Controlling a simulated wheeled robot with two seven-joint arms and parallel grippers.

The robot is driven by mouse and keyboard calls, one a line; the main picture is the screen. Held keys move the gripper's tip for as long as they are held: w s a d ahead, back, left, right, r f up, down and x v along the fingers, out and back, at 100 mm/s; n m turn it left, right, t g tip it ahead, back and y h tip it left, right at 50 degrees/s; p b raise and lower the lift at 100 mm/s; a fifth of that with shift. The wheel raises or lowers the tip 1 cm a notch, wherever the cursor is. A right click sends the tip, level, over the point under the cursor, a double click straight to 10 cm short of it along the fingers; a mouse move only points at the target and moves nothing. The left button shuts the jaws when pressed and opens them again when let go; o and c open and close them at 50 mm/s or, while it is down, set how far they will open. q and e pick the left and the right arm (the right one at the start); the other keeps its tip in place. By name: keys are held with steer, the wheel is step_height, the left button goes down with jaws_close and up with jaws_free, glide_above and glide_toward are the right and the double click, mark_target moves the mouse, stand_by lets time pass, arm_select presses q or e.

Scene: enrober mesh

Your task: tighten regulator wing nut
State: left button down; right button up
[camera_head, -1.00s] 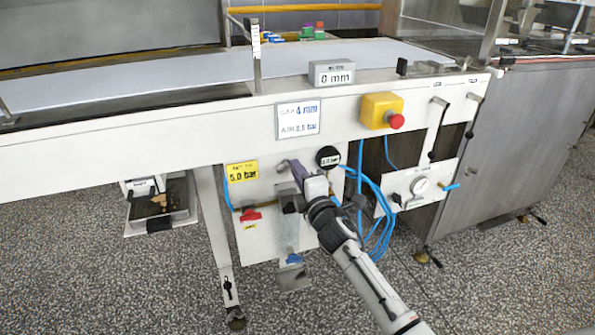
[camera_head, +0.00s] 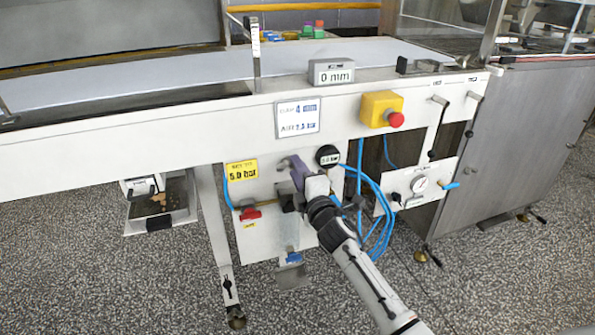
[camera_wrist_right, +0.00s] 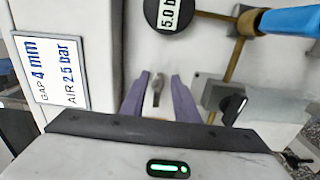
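In the right wrist view a small grey metal piece (camera_wrist_right: 157,88), which looks like the wing nut, stands out from the pale panel between the two purple fingers of my right gripper (camera_wrist_right: 160,92). The fingers are apart, with a visible gap on both sides of the piece. In the head view my right gripper (camera_head: 291,168) is at the panel under the conveyor, just left of the round black gauge (camera_head: 328,156). The gauge also shows in the wrist view (camera_wrist_right: 168,12), reading about 5.0. The wing nut cannot be made out in the head view. My left gripper is not in view.
A yellow 5.0 bar label (camera_head: 242,173) and a red valve handle (camera_head: 250,214) are left of my gripper. Blue hoses (camera_head: 376,205) hang to its right. Above are a GAP/AIR sign (camera_head: 298,118), a 0 mm display (camera_head: 332,73) and an emergency stop (camera_head: 382,109).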

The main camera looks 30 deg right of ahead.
arm_select(q)
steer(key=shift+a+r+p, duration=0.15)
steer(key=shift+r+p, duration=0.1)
steer(key=shift+p, duration=0.65)
arm_select(e)
steer(key=s+a, duration=0.2)
steer(key=s, duration=0.8)
